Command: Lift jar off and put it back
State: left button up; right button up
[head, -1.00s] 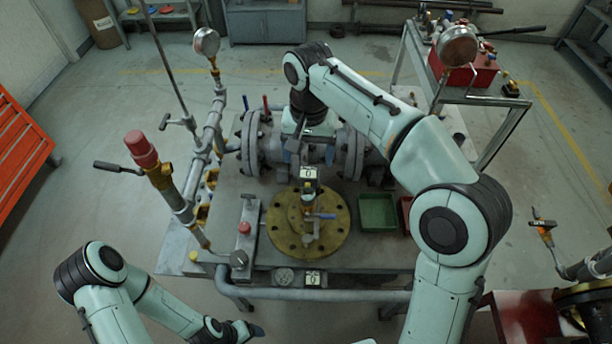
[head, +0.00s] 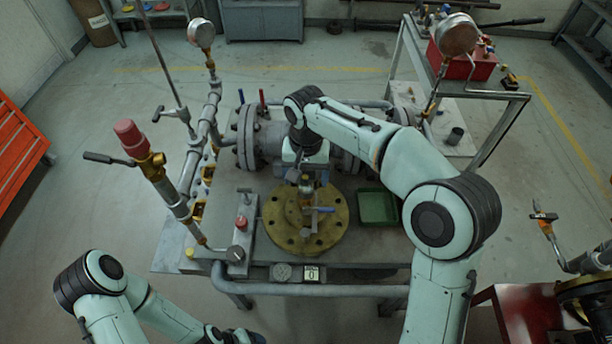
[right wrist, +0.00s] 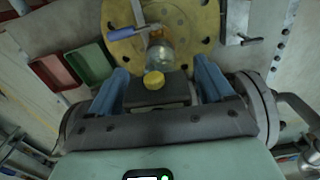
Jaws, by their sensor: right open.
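A clear glass jar (right wrist: 160,54) with a yellow knob or cap (right wrist: 154,80) shows in the right wrist view, in front of the round brass flange (right wrist: 196,25). A fitting with a blue lever (right wrist: 120,32) is beside it. In the head view the jar (head: 306,187) is small and partly hidden under my right gripper (head: 304,175). The right gripper, seen again in the right wrist view (right wrist: 162,82), is open, its blue fingers on either side of the yellow cap without visible contact. My left gripper (head: 244,337) is cut off at the bottom edge; its jaws cannot be made out.
A green tray (head: 378,207) lies right of the brass flange. A large flanged grey pipe (head: 250,140) runs behind it. A gauge pipe with a red-capped fitting (head: 130,138) rises at the left. A trolley with a red toolbox (head: 465,64) stands at back right.

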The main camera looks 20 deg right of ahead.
jog(key=shift+c, duration=0.3)
jog(key=c, duration=1.3)
pick_arm(q)
jog(key=w+r+p, duration=0.3)
jog(key=w+r, duration=0.1)
jog(key=w, duration=0.1)
jog(key=shift+r+t, duration=0.3)
jog(key=shift+r, duration=0.05)
pick_arm(e)
jog(key=shift+r, duration=12.3)
